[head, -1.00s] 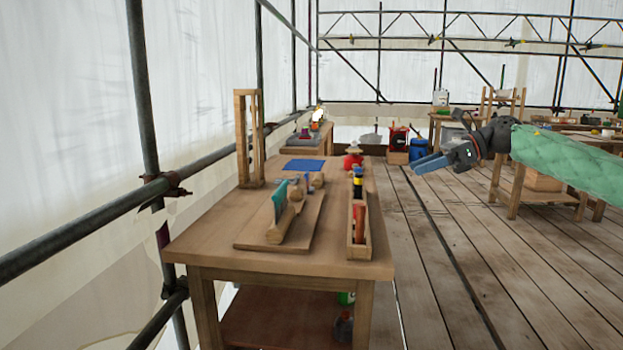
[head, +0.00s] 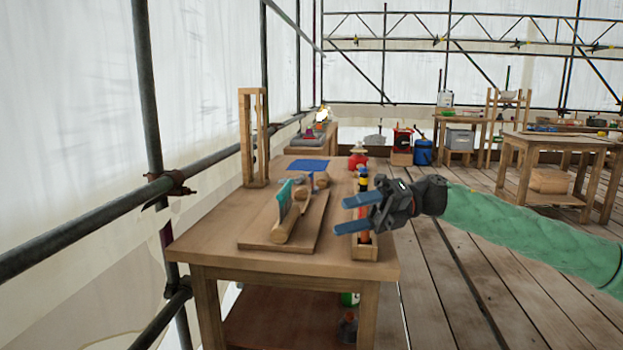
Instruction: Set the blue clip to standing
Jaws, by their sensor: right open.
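My right gripper (head: 343,215) is open, its two blue-grey fingers pointing left over the right part of the wooden table (head: 215,238). Nothing shows between the fingers. In the picture it covers part of the narrow wooden tray. On the board (head: 305,232), left of the gripper, a teal flat piece (head: 284,198) stands against a wooden roll. A small blue bit (head: 309,180) shows just behind it. I cannot tell which of these is the blue clip, nor its exact pose. My left gripper is not in view.
A wooden frame (head: 246,140) stands at the back left, beside a blue mat (head: 308,165). A red pot (head: 356,160) stands at the far right corner. Scaffold pipes run along the left.

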